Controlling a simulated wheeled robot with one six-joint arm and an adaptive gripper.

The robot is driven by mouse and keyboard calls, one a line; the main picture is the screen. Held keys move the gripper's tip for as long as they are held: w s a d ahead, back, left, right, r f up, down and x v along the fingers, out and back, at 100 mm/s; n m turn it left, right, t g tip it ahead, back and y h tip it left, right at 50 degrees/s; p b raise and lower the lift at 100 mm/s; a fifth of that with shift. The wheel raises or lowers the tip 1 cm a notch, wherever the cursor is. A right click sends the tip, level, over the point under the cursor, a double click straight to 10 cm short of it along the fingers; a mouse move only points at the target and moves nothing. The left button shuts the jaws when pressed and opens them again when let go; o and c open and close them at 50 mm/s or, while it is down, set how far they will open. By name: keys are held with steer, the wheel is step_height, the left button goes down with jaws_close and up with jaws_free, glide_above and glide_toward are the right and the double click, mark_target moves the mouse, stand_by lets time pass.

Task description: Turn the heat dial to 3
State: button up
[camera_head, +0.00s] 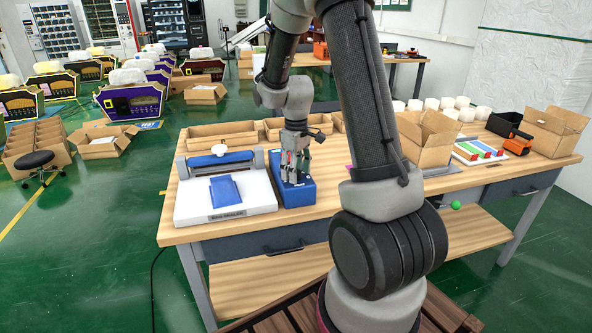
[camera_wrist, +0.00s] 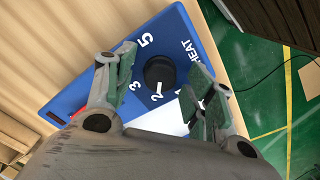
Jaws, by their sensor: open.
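The heat dial (camera_wrist: 160,72) is a round black knob on a blue box (camera_wrist: 72,97). White markings around it include 5, 3 and what looks like 2, with the word HEAT beside it. A small white mark shows at the knob's edge near the 2; I cannot tell for sure where the dial points. My gripper (camera_wrist: 164,66) is open, its two fingers on either side of the knob. I cannot tell whether they touch it. In the head view my gripper (camera_head: 294,168) points down over the blue box (camera_head: 297,195), hiding the dial.
A white sealing machine (camera_head: 255,197) with a blue pouch (camera_head: 225,190) stands left of the box. Cardboard trays (camera_head: 222,136) lie behind. An open carton (camera_head: 427,135) stands to the right. The table's front edge is close to the box.

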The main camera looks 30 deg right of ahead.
steer(key=c, duration=1)
steer(key=shift+c, duration=0.2)
steer(key=m, duration=0.4)
steer(key=shift+m, duration=0.4)
steer(key=m, duration=0.4)
steer(key=shift+m, duration=0.4)
steer(key=o, duration=1)
